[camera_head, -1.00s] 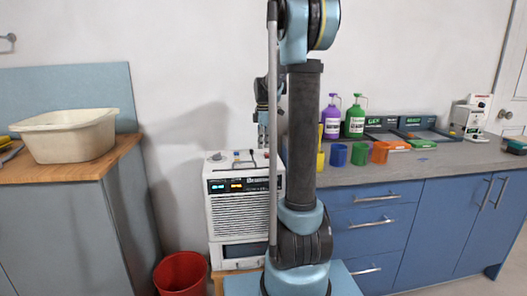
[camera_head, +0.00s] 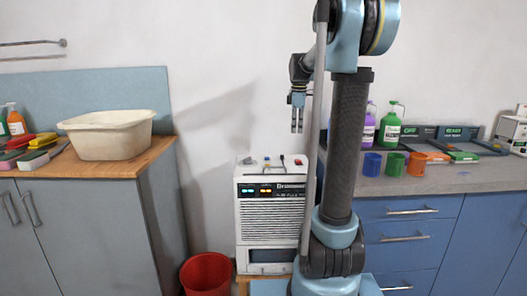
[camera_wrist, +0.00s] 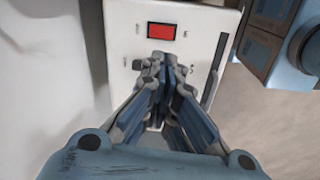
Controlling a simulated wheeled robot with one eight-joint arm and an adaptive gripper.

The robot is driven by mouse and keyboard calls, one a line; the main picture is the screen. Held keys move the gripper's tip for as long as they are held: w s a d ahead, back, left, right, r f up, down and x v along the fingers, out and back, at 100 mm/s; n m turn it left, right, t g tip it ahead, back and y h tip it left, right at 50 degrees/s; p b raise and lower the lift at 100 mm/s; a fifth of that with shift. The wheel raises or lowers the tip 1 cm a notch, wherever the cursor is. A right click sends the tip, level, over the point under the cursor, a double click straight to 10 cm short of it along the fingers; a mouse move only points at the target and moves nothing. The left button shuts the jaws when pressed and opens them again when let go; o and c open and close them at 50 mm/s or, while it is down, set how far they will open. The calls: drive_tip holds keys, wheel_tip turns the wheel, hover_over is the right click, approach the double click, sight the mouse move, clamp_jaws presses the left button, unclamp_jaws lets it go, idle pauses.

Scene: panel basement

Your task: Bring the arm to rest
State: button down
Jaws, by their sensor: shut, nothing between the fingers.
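My gripper (camera_head: 297,118) hangs from my blue and black arm in the head view, pointing down above the white machine (camera_head: 271,212). The gripper is clear of the machine's top, with wall visible between them. In the wrist view my gripper (camera_wrist: 170,92) is shut and empty, its fingertips together. Beyond it the top of the white machine shows a red rectangular switch (camera_wrist: 161,31) and small fittings.
A red bin (camera_head: 207,272) stands on the floor left of the machine. A cream basin (camera_head: 108,135) sits on the wooden counter at left. The right counter holds coloured cups (camera_head: 394,164), a green bottle (camera_head: 390,128) and trays (camera_head: 456,137).

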drive_tip(key=s+f+m, duration=0.5)
drive_tip(key=s+f, duration=0.2)
drive_tip(key=s, duration=0.4)
drive_tip(key=s+f+m+t, duration=0.1)
drive_tip(key=s+f+m, duration=0.4)
drive_tip(key=s+f, duration=0.3)
drive_tip(key=s+f+m, duration=0.6)
drive_tip(key=s+f, duration=0.1)
drive_tip(key=s, duration=0.9)
drive_tip(key=shift+s+a+f+t, duration=0.25)
drive_tip(key=shift+a+t, duration=0.05)
drive_tip(key=shift+a, duration=0.05)
